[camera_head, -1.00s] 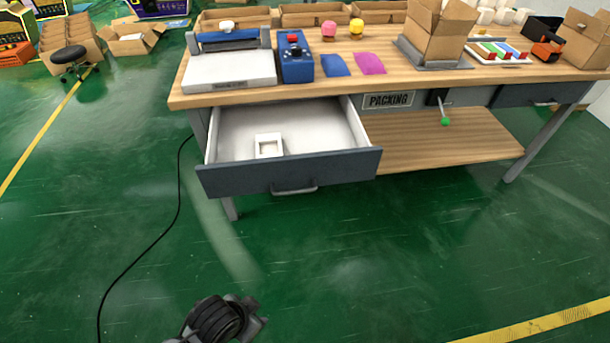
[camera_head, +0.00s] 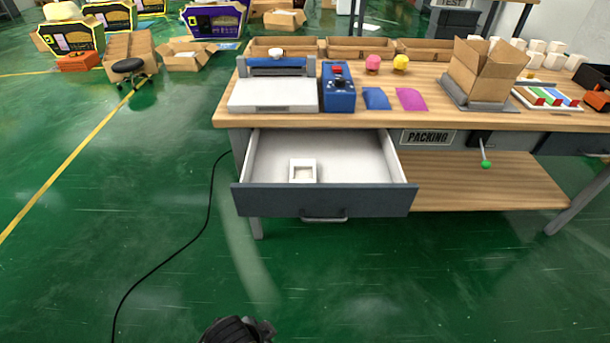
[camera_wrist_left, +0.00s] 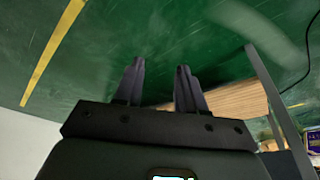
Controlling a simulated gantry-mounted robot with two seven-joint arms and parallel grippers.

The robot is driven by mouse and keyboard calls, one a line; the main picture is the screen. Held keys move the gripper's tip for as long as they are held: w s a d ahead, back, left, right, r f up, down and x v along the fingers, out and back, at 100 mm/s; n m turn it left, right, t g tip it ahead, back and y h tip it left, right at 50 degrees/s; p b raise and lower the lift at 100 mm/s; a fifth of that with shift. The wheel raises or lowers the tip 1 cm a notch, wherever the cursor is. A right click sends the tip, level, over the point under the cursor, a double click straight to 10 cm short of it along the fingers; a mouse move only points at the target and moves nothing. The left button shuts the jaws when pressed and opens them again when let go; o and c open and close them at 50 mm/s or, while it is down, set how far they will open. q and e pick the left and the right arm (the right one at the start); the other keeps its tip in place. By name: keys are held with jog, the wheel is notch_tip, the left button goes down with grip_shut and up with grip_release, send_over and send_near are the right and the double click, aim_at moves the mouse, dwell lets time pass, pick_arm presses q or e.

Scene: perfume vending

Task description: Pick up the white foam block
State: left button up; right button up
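A small white square block (camera_head: 303,180) with a recess in its top, which looks like the foam block, lies in the open drawer (camera_head: 355,165) of the packing bench. It sits near the drawer's front wall, left of the middle. My left gripper (camera_wrist_left: 160,68) shows in the left wrist view with its two dark fingers apart and nothing between them. The block is not seen in that view. In the head view only a dark part of one of my arms shows at the bottom edge, well below the drawer. My right gripper is not in view.
The wooden bench top (camera_head: 400,120) holds a white-topped device (camera_head: 272,95), a blue box (camera_head: 338,92), a cardboard box (camera_head: 485,70) and several white blocks (camera_head: 535,45). A lower shelf (camera_head: 490,185) is at right. A black cable (camera_head: 212,195) crosses clear green floor.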

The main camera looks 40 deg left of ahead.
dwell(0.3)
pick_arm(q)
jog(key=o, duration=1.1)
jog(key=shift+r, duration=0.1)
